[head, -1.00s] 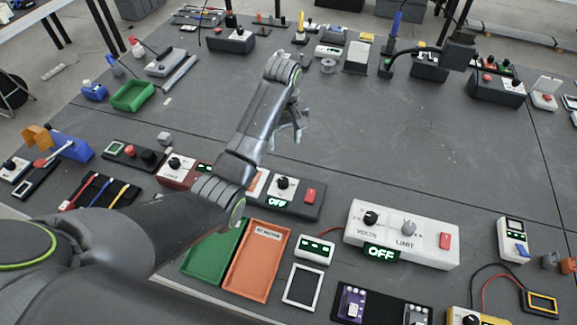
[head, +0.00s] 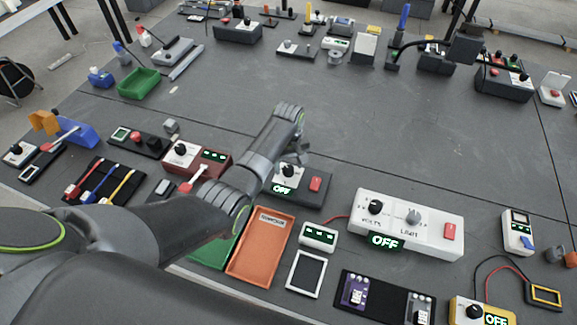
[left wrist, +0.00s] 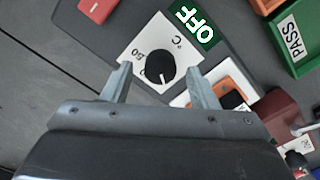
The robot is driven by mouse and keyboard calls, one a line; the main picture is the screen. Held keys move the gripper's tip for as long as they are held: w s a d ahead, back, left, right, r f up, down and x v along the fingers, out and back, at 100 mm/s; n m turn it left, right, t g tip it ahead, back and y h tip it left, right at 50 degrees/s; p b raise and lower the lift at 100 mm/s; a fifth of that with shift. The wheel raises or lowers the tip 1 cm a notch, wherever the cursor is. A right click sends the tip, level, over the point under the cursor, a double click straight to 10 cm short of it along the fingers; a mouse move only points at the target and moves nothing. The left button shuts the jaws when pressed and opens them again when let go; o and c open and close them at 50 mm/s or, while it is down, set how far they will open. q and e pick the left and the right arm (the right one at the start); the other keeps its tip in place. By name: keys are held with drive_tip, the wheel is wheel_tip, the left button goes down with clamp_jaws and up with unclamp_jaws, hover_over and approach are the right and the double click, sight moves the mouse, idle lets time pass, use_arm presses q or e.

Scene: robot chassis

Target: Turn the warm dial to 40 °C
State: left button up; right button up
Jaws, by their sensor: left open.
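The warm dial is a black knob (head: 288,170) on a white plate of a dark box, beside a green OFF display (head: 283,189) and a red switch (head: 315,184). In the left wrist view the knob (left wrist: 160,63) has a white pointer mark, with "50" and "°C" printed on the plate. The OFF display (left wrist: 195,22) also shows there. My left gripper (head: 302,157) is over the box, partly hidden by its own arm. In the left wrist view my left gripper (left wrist: 159,70) is open, with the knob appearing between its fingertips. I cannot tell whether the fingers touch it. My right gripper is not in view.
A dark red box (head: 215,162) with a knob stands left of the dial box. A white VOLTS and LIMIT supply (head: 440,215) stands to the right. Orange (head: 262,250) and green (head: 212,252) trays lie in front. The table's middle is clear.

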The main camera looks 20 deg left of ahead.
use_arm(q)
drive_tip(key=shift+f, duration=0.75)
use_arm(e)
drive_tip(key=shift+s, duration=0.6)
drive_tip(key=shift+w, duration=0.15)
use_arm(q)
drive_tip(key=shift+c, duration=1.2)
drive_tip(key=c, duration=0.7)
drive_tip(key=shift+c, duration=0.2)
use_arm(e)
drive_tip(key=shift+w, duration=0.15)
